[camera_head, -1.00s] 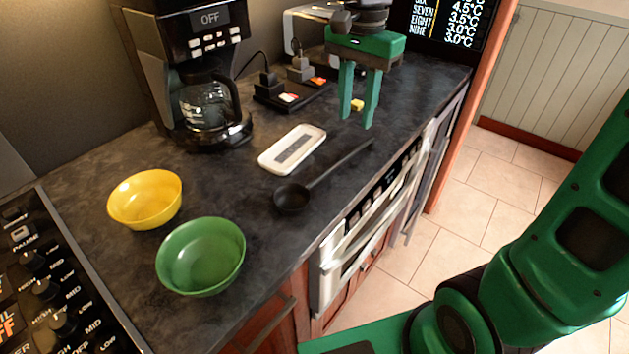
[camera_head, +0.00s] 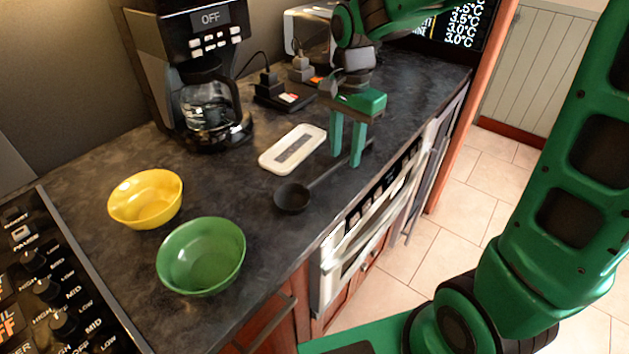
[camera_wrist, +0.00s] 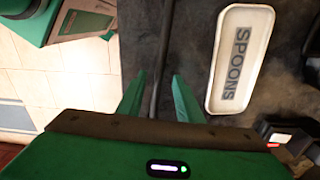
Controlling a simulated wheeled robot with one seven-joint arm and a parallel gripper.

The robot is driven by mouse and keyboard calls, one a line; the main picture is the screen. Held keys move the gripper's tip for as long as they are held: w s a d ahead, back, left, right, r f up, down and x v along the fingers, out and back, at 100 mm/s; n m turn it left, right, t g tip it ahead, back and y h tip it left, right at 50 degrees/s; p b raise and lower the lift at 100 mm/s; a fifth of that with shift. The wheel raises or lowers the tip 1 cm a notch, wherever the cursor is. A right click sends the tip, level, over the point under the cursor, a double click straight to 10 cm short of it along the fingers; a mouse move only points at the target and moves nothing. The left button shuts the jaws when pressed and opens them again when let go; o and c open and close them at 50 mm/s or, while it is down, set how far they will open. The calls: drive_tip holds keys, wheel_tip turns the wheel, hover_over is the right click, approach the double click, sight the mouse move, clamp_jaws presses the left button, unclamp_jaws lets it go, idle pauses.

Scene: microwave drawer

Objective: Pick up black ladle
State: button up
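The black ladle (camera_head: 293,197) lies on the dark counter, its bowl toward the green bowl and its handle running up and right toward my gripper. My gripper (camera_head: 346,161) is open, fingers pointing down, at the handle's far part. In the wrist view the ladle's handle (camera_wrist: 162,55) runs between the two open fingertips (camera_wrist: 157,80), nearer the left one. The ladle's bowl is out of the wrist view. I cannot tell whether the fingers touch the counter.
A white "SPOONS" tray (camera_head: 293,149) lies just left of the gripper. A green bowl (camera_head: 201,257) and a yellow bowl (camera_head: 145,199) stand at the front left. A coffee maker (camera_head: 205,75) stands behind. The counter's front edge is close on the right, above an oven (camera_head: 365,235).

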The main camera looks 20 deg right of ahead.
drive_tip(key=shift+f, duration=0.2)
clamp_jaws()
drive_tip(key=shift+r, duration=0.15)
